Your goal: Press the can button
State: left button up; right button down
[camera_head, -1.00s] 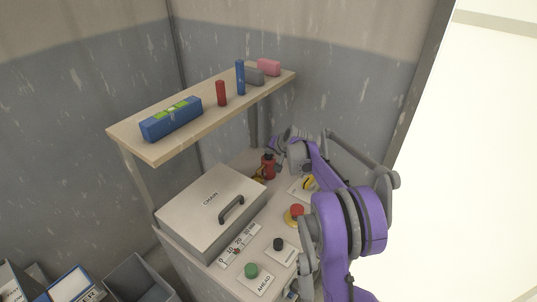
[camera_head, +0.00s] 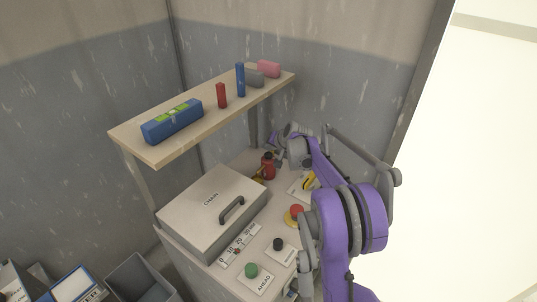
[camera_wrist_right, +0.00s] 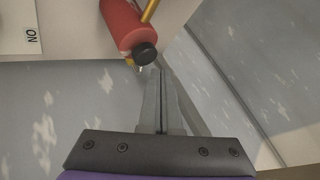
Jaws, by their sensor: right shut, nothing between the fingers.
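The red can (camera_head: 267,168) stands at the back of the console, behind the grey drain box. In the right wrist view the can (camera_wrist_right: 125,24) shows near the top, with a black round button-like cap (camera_wrist_right: 145,53) on its end and a yellow part beside it. My right gripper (camera_wrist_right: 157,75) is shut and empty. Its fingertips are close to the black cap in that view; I cannot tell whether they touch it. In the head view my right arm reaches in from the right, and the gripper is small and partly hidden beside the can. My left gripper is not in view.
The drain box (camera_head: 196,207) has a handle. The console front carries a green button (camera_head: 251,270), a black button (camera_head: 278,244) and a red button on yellow (camera_head: 296,211). Bins stand at lower left.

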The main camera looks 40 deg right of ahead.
aim_at(269, 156)
notch_tip(269, 156, up, 5)
jog(key=shift+f+p, duration=0.1)
jog(key=shift+p, duration=1.05)
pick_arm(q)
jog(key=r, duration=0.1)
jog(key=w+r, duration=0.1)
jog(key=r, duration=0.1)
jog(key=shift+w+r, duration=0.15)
pick_arm(e)
jog(key=s+a+r+n+g, duration=0.1)
jog(key=s+a+n, duration=0.1)
jog(key=s+a, duration=0.35)
jog(key=s+a+r+n+y, duration=0.1)
jog(key=s+a, duration=0.2)
jog(key=a, duration=0.6)
jog(key=s+a+n+g, duration=0.1)
jog(key=s+a+n, duration=0.1)
jog(key=s+a, duration=0.35)
jog(key=s+a+f+n, duration=0.2)
jog(key=s+a, duration=0.4)
jog(key=s, duration=0.4)
jog(key=s+a+f+n+g, duration=0.1)
jog(key=s+a+f+n, duration=0.2)
jog(key=s, duration=0.7)
jog(key=a+f, duration=0.2)
jog(key=a, duration=0.2)
jog(key=shift+s+a+f+n+g, duration=0.15)
jog(key=shift+s+f+n+g, duration=0.15)
jog(key=shift+s, duration=0.1)
